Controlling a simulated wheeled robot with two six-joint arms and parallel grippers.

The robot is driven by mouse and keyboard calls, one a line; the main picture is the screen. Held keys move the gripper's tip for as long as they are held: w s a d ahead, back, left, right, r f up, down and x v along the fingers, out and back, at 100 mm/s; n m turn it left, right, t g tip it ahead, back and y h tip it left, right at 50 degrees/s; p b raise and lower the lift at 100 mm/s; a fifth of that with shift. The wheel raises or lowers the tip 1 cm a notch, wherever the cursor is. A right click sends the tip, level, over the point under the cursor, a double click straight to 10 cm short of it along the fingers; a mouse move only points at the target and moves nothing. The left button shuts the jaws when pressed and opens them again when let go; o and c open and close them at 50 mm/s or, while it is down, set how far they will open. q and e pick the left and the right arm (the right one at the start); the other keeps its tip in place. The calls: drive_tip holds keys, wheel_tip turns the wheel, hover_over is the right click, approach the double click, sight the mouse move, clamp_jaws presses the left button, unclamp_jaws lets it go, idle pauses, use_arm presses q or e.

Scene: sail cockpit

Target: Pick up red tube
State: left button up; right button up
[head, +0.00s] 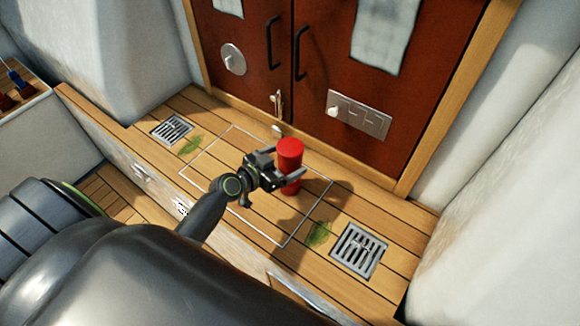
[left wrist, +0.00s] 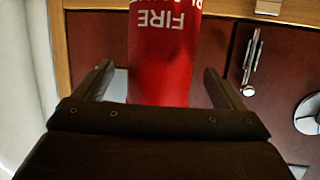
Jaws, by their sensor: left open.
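The red tube (head: 290,152) stands upright on the wooden deck, inside a white outlined rectangle, in front of the brown doors. In the left wrist view the red tube (left wrist: 163,55) carries white "FIRE" lettering, seen upside down. My left gripper (head: 284,172) is open at the tube, with its fingers to either side of it in the head view. In the left wrist view the left gripper's fingers (left wrist: 158,78) stand apart, with the tube between them and a gap on each side. The palm hides the tube's near end there. My right gripper is not in view.
Brown cabinet doors (head: 345,115) with black handles stand close behind the tube. Metal drain grates (head: 358,250) and (head: 171,130) are set in the deck at right and left. White walls (head: 510,190) bound the sides. The deck around the tube is mostly clear.

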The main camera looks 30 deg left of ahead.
use_arm(q)
drive_tip(key=shift+x, duration=1.2)
drive_tip(key=shift+c, duration=0.2)
drive_tip(key=c, duration=1.3)
